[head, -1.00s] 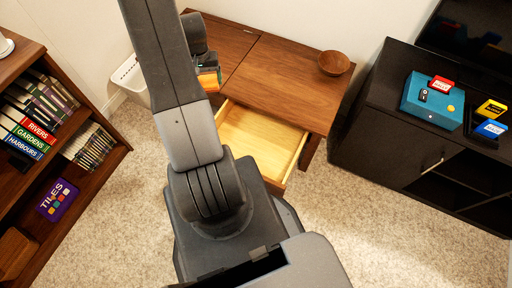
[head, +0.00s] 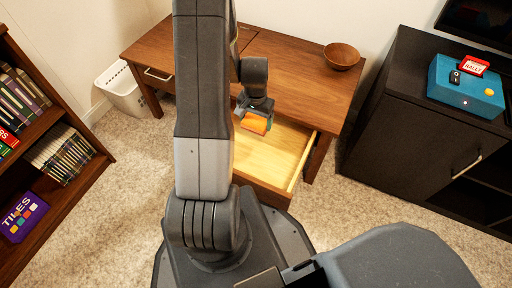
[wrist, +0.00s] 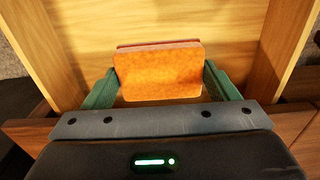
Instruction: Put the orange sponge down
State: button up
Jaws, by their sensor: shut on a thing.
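The orange sponge (head: 255,122) is held at the end of my arm, over the open drawer (head: 284,158) of the wooden desk. In the wrist view the sponge (wrist: 160,72) sits between the two green fingers of my gripper (wrist: 160,88), which is shut on it. A reddish layer shows along the sponge's far edge. The pale drawer floor (wrist: 210,20) lies beyond the sponge, with drawer walls at both sides. The drawer looks empty where I can see it. My arm hides part of its left side. I cannot tell how high the sponge is above the floor.
A wooden bowl (head: 341,56) stands on the desk top (head: 290,75). A white bin (head: 122,90) is at the left. A black cabinet (head: 410,120) at the right bears a teal box (head: 464,90). A bookshelf (head: 50,205) stands at the far left.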

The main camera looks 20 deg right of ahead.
notch_tip(320, 180, down, 10)
jog(key=b, duration=0.3)
jog(key=shift+b, duration=0.35)
jog(key=shift+f, duration=0.1)
jog(key=shift+f, duration=0.15)
jog(key=o, duration=1)
jog(key=shift+c, duration=0.2)
notch_tip(320, 180, up, 12)
jog(key=p, duration=0.4)
jog(key=shift+r+p, duration=0.25)
jog(key=shift+p, duration=0.15)
